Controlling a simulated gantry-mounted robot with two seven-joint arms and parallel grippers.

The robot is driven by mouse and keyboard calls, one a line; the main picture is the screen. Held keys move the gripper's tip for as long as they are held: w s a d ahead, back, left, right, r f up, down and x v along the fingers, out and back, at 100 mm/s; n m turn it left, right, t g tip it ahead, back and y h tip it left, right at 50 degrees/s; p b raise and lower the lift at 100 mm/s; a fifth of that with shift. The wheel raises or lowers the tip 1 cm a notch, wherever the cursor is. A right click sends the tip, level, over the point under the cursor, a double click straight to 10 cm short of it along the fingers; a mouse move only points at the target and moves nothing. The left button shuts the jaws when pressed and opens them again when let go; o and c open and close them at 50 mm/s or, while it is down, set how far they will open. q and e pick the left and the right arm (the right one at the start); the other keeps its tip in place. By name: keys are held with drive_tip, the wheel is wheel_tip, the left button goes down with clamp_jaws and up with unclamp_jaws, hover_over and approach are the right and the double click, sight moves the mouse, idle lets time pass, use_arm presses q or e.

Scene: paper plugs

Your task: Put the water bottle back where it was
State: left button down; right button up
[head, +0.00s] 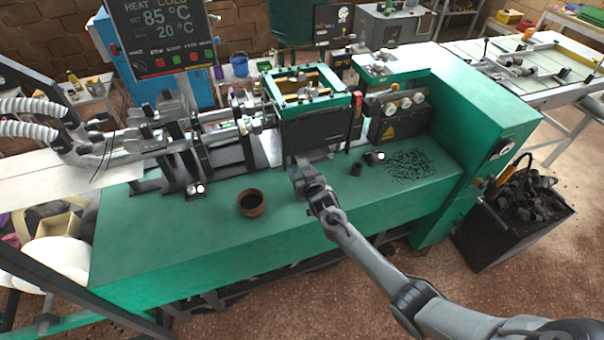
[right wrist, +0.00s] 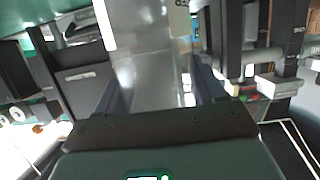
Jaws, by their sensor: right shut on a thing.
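My right gripper (head: 298,172) reaches over the green machine bed, in front of the black press block. In the right wrist view its two dark fingers (right wrist: 160,90) stand on either side of a shiny grey surface (right wrist: 148,72), and it is shut on this thing. Only part of the held thing shows, and I cannot tell whether it is the water bottle. I cannot make out a water bottle for certain in the head view. My left gripper is not in view.
A brown round cup (head: 251,204) stands on the green bed (head: 170,235), left of my right gripper. The black press block (head: 318,132) is close behind. The bed's front left is clear.

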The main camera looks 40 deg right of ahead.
drive_tip(key=shift+f, duration=0.1)
drive_tip(key=o, duration=0.9)
drive_tip(key=shift+o, duration=0.2)
drive_tip(key=shift+s+a+r, duration=0.15)
drive_tip(key=shift+s+r, duration=0.15)
drive_tip(key=shift+s, duration=0.15)
drive_tip(key=s+a+r+n+g+y, duration=0.1)
drive_tip(key=s+a+n+g, duration=0.1)
drive_tip(key=s+a, duration=0.5)
drive_tip(key=s+a+r+n+g+y+p, duration=0.1)
drive_tip(key=s+a+g, duration=0.3)
drive_tip(key=s, duration=1.6)
drive_tip(key=s+a+r+n+g+y+p, duration=0.1)
drive_tip(key=s+a+r+n+g+y, duration=0.1)
drive_tip(key=s+a, duration=0.7)
drive_tip(key=s+g+y, duration=0.1)
drive_tip(key=s+g, duration=0.1)
drive_tip(key=s, duration=0.2)
drive_tip(key=shift+s+a+r+n, duration=0.2)
drive_tip(key=shift+a+r+n, duration=0.05)
drive_tip(key=shift+a+n, duration=0.15)
